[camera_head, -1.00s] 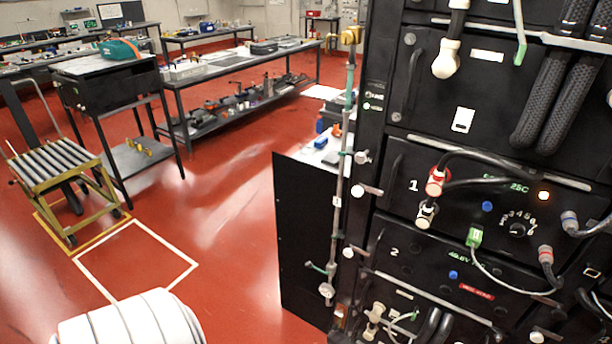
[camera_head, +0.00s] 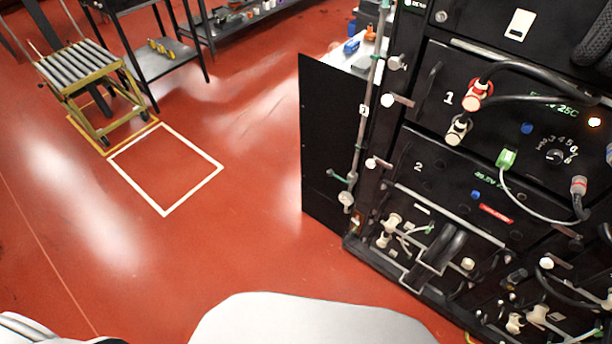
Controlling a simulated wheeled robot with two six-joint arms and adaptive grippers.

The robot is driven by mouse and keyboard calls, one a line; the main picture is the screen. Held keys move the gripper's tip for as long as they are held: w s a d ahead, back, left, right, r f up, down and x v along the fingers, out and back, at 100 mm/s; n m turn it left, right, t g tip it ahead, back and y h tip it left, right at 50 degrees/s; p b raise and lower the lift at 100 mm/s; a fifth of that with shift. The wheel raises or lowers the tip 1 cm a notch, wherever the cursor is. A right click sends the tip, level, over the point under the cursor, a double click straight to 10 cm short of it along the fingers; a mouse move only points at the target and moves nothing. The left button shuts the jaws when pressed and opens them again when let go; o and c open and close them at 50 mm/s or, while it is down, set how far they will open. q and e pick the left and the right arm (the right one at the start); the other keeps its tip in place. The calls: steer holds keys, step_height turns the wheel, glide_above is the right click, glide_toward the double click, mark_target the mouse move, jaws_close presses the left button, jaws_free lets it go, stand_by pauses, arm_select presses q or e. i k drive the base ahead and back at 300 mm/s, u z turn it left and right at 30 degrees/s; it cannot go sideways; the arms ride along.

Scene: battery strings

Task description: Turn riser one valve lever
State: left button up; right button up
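A thin vertical riser pipe (camera_head: 365,110) runs down the left edge of the black battery rack. Near its foot is a round pale valve fitting (camera_head: 346,198), with a small greenish lever (camera_head: 338,178) sticking out to the left just above it. White-ended handles (camera_head: 397,100) stick out from the rack edge beside the pipe. I cannot tell which part is marked riser one. Neither of my grippers is in view. White rounded parts of my own body show along the bottom edge.
The rack holds black modules numbered 1 (camera_head: 465,85) and 2 (camera_head: 450,170) with cables and connectors. A black panel (camera_head: 328,140) stands left of the pipe. A roller cart (camera_head: 85,75) stands at upper left by a white floor square (camera_head: 165,214). Red floor between is clear.

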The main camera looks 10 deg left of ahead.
mark_target(330, 172)
steer(key=u, duration=1.2)
steer(key=i, duration=2.95)
steer(key=z, duration=4.45)
